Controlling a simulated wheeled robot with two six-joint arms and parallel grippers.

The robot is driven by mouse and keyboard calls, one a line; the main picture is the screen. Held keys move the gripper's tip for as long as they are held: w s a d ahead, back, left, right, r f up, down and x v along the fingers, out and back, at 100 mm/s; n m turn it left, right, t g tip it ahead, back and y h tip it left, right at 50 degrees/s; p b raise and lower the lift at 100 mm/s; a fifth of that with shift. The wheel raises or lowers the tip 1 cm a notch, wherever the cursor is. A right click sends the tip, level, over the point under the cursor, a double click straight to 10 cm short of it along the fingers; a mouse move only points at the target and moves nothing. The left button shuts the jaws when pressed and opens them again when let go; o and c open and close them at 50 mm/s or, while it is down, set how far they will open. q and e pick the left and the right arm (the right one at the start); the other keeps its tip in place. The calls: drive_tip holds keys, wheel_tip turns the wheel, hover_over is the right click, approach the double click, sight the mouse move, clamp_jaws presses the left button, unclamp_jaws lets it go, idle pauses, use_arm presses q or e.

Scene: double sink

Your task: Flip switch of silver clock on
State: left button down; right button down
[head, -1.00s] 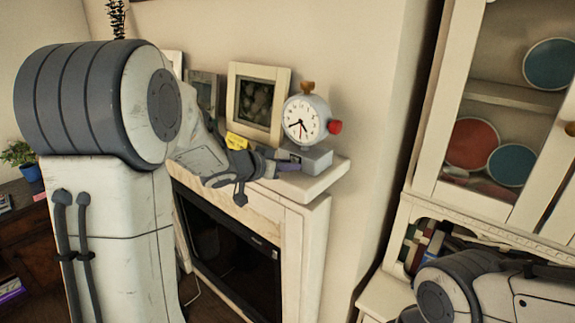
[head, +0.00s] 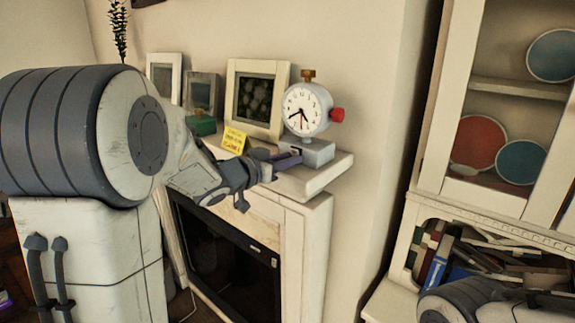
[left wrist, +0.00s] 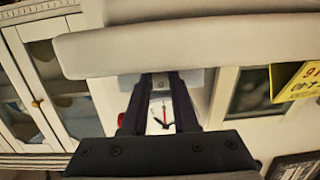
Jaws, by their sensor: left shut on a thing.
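The silver clock (head: 308,112) stands upright on the right end of the white mantel shelf. It has a white dial, a brass knob on top, a red knob on its right side and a grey block base (head: 312,152). My left gripper (head: 297,159) reaches in from the left, its fingertips at the front left of that base. In the left wrist view the dial of the silver clock (left wrist: 159,118) shows between the dark fingers of my left gripper (left wrist: 161,78). The jaws are shut on a small part at the clock's base. The switch itself is too small to make out. My right gripper is out of view.
A yellow note (head: 235,140), a green object (head: 201,126) and several picture frames (head: 257,97) stand left of the clock on the mantel shelf (head: 318,176). A glass-doored cabinet (head: 425,150) stands at the right, with open space between it and the mantel.

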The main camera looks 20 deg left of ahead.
use_arm(q)
drive_tip(key=c, duration=0.7)
unclamp_jaws()
drive_tip(key=shift+s+a, duration=0.1)
drive_tip(key=b+v, duration=0.1)
drive_tip(key=v, duration=0.9)
drive_tip(key=shift+s+b, duration=0.1)
drive_tip(key=shift+b, duration=0.3)
